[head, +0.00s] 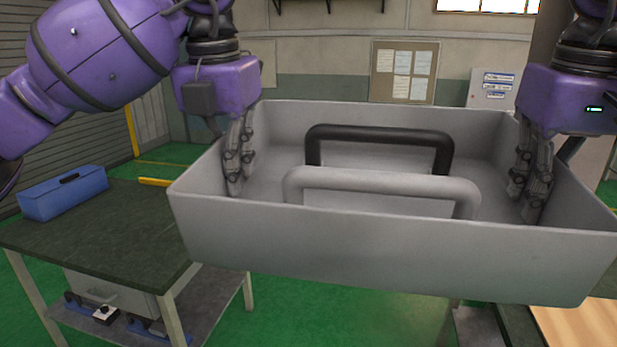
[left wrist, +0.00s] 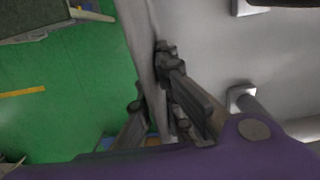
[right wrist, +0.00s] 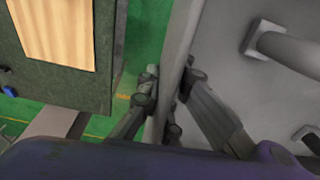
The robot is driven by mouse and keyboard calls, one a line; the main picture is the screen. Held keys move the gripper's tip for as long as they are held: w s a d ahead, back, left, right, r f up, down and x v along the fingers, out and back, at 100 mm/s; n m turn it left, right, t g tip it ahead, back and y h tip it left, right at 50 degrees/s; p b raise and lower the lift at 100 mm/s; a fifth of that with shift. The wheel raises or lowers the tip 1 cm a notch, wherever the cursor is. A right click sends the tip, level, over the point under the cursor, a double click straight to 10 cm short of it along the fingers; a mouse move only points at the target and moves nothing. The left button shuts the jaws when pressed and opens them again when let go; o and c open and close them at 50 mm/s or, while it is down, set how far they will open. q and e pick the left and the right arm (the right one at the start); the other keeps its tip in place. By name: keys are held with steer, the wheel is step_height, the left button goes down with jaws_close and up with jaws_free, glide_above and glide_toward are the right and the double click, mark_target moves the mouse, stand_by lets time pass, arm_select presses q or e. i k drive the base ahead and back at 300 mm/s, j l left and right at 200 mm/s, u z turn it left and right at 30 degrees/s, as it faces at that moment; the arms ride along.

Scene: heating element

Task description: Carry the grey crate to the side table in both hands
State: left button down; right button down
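The grey crate (head: 370,250) is held up in front of me, roughly level, and fills the middle and right of the head view. My left gripper (head: 236,185) is closed on its left wall; the left wrist view shows that wall (left wrist: 147,60) between the fingers. My right gripper (head: 527,205) is closed on its right wall, which also shows between the fingers in the right wrist view (right wrist: 180,50). Inside the crate are a black U-shaped bar (head: 380,133) and a light grey one (head: 380,180). A table with a dark green top (head: 130,235) stands at the left, below crate height.
A blue box (head: 65,193) lies on the left table's far left; the top beside it is bare. At lower right is another dark surface with a wooden board (head: 580,325), also in the right wrist view (right wrist: 58,30). Green floor (head: 285,310) shows between them.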

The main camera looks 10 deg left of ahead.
mark_target(148, 212)
steer(key=j, duration=1)
steer(key=i+j, duration=0.1)
steer(key=j, duration=0.9)
steer(key=i+j, duration=0.1)
steer(key=j, duration=0.4)
steer(key=i+j, duration=0.15)
steer(key=j, duration=0.3)
steer(key=i+j, duration=0.1)
steer(key=j, duration=0.4)
steer(key=i+j+z, duration=0.1)
steer(key=j, duration=0.4)
